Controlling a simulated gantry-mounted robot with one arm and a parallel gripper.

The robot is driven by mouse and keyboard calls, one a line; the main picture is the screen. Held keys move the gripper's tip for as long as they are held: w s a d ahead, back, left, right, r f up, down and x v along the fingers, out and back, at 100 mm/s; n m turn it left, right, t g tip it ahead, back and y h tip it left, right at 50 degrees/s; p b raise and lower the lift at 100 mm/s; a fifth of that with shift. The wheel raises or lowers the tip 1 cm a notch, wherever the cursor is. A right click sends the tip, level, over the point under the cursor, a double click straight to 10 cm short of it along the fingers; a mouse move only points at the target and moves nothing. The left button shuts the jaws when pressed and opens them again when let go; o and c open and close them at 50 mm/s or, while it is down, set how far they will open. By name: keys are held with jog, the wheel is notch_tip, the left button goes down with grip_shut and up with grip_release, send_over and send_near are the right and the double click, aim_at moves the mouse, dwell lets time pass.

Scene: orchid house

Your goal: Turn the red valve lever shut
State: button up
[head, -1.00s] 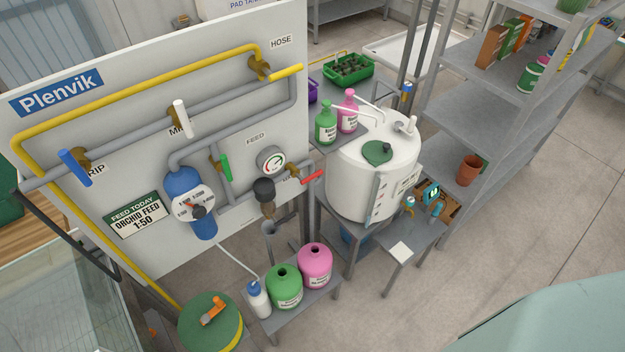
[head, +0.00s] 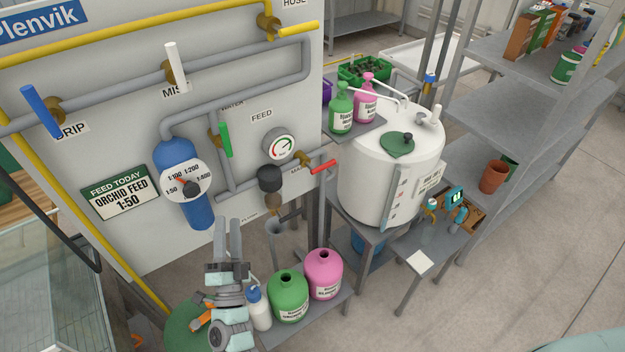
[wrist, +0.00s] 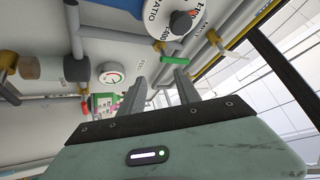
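The red valve lever (head: 323,167) sits on a brass valve (head: 302,158) at the right end of the grey pipe in the head view. It lies roughly along that pipe and points right. A label beside it is partly hidden. The lever also shows small in the wrist view (wrist: 84,106), beyond the fingers. My gripper (head: 229,224) is below and left of the lever, well apart from it, with its fingers pointing up in the head view. In the wrist view my gripper (wrist: 158,80) has two separated fingers with nothing between them.
A round gauge (head: 279,147) and a black-capped fitting (head: 269,178) are left of the lever. A green lever (head: 225,139) and blue doser (head: 194,215) are further left. A white tank (head: 365,185) stands close on the right. Green (head: 288,295) and pink jugs (head: 323,274) stand below.

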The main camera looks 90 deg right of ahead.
jog(key=s+d+f+m+g+y+b, duration=0.35)
jog(key=s+d+f+m+b, duration=0.25)
jog(key=s+d+f, duration=0.5)
jog(key=m+g+b, duration=0.2)
jog(key=m+b, duration=0.2)
jog(key=b, duration=0.1)
send_near(326, 165)
jog(key=d, duration=0.1)
jog(key=shift+y, duration=0.45)
jog(key=shift+b+x, duration=1.15)
jog(key=shift+x, duration=3.7)
jog(key=shift+c, duration=0.6)
grip_shut()
